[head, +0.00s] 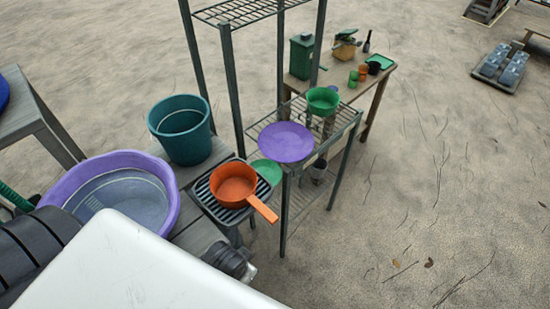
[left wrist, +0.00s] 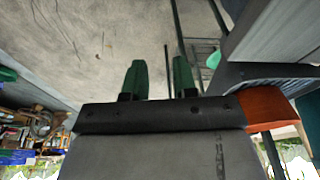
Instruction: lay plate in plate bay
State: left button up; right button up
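A round purple plate (head: 285,142) lies flat on the wire shelf (head: 343,122) of the dark metal rack in the head view. A green round piece (head: 268,172), perhaps another plate, shows lower beside it, partly hidden. No part is clearly marked as the plate bay, so I cannot tell where it is. My left gripper (left wrist: 160,82) shows in the left wrist view with its two green fingers apart and nothing between them. I cannot make out the left gripper in the head view. My right gripper is in neither view.
An orange pan (head: 235,187) stands on a black grill, its handle toward the rack. A purple tub (head: 165,181) and teal bucket (head: 180,129) stand left. A green bowl (head: 322,101) sits behind the plate. Rack posts rise around the shelf. Sandy ground at right is mostly clear.

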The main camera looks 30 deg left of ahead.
pick_arm(q)
jog(key=s+f+g, duration=0.1)
jog(key=s+f, duration=0.2)
jog(key=f, duration=0.5)
jog(key=s+f, duration=0.3)
jog(key=f, duration=0.6)
jog(key=s+a+f, duration=0.3)
jog(key=s+f, duration=0.7)
jog(key=s, duration=0.3)
jog(key=shift+f+g, duration=0.25)
jog(key=shift+g, duration=0.15)
